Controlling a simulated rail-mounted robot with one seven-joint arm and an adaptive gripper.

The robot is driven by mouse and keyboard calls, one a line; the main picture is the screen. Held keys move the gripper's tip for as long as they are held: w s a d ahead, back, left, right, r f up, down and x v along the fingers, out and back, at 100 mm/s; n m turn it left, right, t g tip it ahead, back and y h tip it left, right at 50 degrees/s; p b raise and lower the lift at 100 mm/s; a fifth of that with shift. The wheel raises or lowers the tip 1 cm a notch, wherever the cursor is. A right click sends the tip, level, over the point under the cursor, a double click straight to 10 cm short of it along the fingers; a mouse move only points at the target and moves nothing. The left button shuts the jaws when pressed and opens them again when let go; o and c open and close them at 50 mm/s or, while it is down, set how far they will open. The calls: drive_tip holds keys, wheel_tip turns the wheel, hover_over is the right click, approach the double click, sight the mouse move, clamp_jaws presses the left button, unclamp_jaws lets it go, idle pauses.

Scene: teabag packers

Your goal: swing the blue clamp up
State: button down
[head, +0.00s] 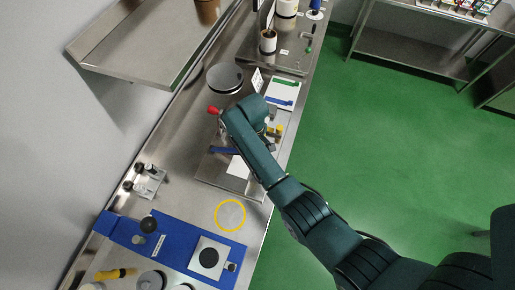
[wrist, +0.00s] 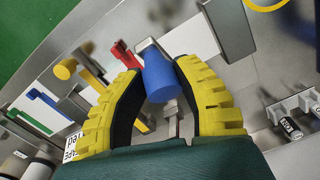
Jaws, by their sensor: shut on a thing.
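The blue clamp shows in the wrist view as a thick blue cylindrical handle (wrist: 162,80), with metal parts below it. My gripper (wrist: 160,72) has its two yellow, black-lined fingers on either side of this handle and is shut on it. The rest of the clamp is mostly hidden behind the handle and fingers.
A red clamp handle (wrist: 124,54) and a yellow knob (wrist: 65,69) stand close to my left finger. In the head view a blue board (head: 175,243) and a yellow ring (head: 230,215) lie nearer on the bench.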

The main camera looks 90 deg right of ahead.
drive_tip(key=shift+w+d+r, duration=0.2)
drive_tip(key=shift+w+r, duration=0.3)
drive_tip(key=shift+w, duration=0.25)
drive_tip(key=c, duration=0.8)
unclamp_jaws()
drive_tip(key=shift+o, duration=0.2)
drive_tip(key=shift+r, duration=0.1)
wheel_tip(320, 180, up, 12)
